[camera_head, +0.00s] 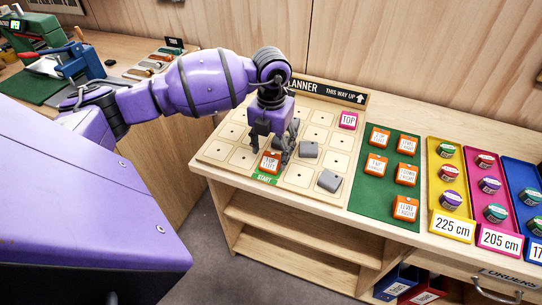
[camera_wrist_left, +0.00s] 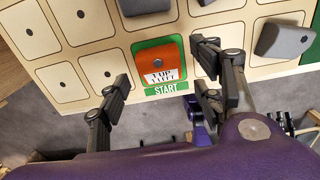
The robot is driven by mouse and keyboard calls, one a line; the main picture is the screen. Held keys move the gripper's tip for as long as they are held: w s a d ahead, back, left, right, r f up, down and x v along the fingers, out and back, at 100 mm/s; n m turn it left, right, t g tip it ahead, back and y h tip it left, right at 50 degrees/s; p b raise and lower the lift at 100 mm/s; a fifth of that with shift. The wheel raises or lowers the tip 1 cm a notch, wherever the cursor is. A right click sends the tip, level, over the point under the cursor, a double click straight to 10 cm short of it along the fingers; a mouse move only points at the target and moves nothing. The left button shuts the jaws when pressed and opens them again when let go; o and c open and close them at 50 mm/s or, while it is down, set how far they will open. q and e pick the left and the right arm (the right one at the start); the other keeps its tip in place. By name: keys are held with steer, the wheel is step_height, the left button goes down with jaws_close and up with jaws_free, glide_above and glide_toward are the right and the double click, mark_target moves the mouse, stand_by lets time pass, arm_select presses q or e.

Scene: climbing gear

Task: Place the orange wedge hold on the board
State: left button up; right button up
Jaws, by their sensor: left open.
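An orange wedge hold (camera_head: 270,162) with a white lettered label lies on the board (camera_head: 213,151), in the green-edged START cell on its front row. In the left wrist view the orange hold (camera_wrist_left: 160,65) sits just above the word START. My left gripper (camera_head: 272,146) is open at this cell. In the left wrist view its fingers (camera_wrist_left: 163,72) stand apart on either side of the hold, with gaps between. I cannot tell the exact height of the fingertips. My right gripper is not in view.
Grey wedges (camera_head: 308,150) (camera_head: 329,181) sit on the board, and a pink TOP tile (camera_head: 348,120) stands at the back right. A green mat (camera_head: 374,198) holds several orange labelled pieces. Yellow (camera_head: 452,228), pink and blue trays with round tins lie further right.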

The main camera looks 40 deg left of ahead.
mark_target(271, 158)
arm_select(q)
step_height(271, 158, up, 9)
